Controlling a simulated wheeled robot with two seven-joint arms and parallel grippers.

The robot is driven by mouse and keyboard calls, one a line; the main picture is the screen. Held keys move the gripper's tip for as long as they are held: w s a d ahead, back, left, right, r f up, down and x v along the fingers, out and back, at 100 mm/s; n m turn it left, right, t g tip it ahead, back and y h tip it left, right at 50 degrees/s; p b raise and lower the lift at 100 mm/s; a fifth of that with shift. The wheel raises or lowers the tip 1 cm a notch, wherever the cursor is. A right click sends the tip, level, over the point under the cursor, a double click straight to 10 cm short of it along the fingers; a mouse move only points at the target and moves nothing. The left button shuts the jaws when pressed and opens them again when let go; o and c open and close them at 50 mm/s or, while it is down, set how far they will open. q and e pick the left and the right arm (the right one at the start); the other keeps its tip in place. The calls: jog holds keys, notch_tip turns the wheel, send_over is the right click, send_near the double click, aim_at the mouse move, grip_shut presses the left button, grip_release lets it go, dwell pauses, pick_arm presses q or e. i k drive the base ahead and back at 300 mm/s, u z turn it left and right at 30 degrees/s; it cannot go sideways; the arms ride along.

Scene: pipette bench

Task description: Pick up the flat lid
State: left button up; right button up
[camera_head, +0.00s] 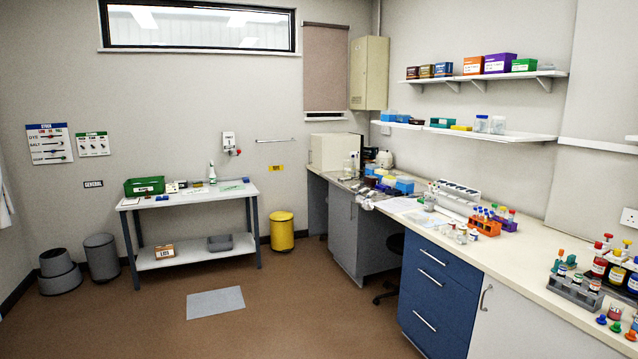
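I cannot make out a flat lid for certain in this view. Small items lie on the long bench (547,262) on the right and on the white side table (190,197) on the left, too small to tell which is a lid. Neither of my grippers shows in the head view.
An orange rack (484,227) and a grey rack (574,293) with colored-cap vials stand on the bench. A green bin (144,186) is on the side table.

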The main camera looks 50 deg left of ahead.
aim_at(416, 217)
jog(key=u, duration=1.45)
